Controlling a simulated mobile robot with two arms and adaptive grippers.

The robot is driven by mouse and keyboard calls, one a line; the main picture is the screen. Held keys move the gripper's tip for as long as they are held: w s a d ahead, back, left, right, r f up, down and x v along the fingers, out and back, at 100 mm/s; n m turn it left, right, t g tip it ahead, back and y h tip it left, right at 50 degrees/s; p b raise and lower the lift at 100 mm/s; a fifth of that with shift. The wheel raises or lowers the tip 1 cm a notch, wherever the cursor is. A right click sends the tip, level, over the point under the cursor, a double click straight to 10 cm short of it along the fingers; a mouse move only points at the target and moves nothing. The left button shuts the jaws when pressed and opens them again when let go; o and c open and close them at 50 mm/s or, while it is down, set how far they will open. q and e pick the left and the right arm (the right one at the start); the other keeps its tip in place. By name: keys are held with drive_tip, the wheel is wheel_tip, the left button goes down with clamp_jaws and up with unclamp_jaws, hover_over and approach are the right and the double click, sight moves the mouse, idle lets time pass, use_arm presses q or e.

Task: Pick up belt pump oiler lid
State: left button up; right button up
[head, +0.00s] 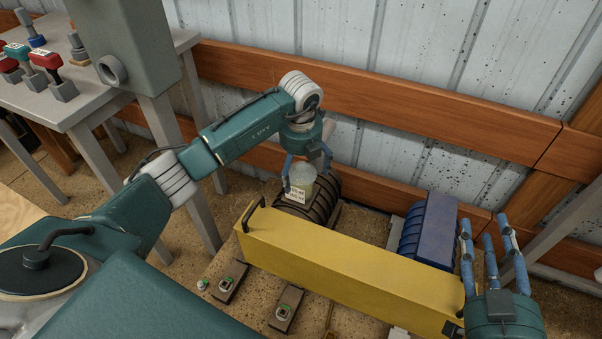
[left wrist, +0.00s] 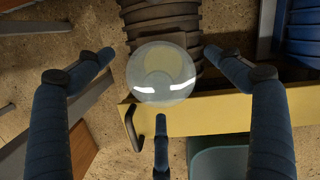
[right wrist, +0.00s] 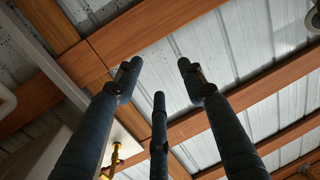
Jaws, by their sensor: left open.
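The oiler (head: 299,187) is a clear, pale jar with a small label, on top of a dark ribbed pump body (head: 322,207) behind the yellow belt cover. From above, its round glassy lid (left wrist: 163,73) shows in the left wrist view, with a yellowish disc visible through it. My left gripper (head: 305,172) is above the oiler, pointing down. Its blue fingers (left wrist: 160,82) are spread around the lid, with gaps at the sides; contact by the lower finger cannot be told. My right gripper (head: 485,228) points up at the right, fingers apart and empty.
The long yellow belt cover (head: 345,262) with a black handle lies in front of the pump. A blue ribbed motor (head: 430,229) is at right. Wooden rails (head: 400,115) and a metal wall stand behind. A grey table (head: 60,105) with several stamp-like items is at upper left.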

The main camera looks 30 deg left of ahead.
use_arm(q)
drive_tip(key=c, duration=1.2)
drive_tip(key=shift+r, duration=0.1)
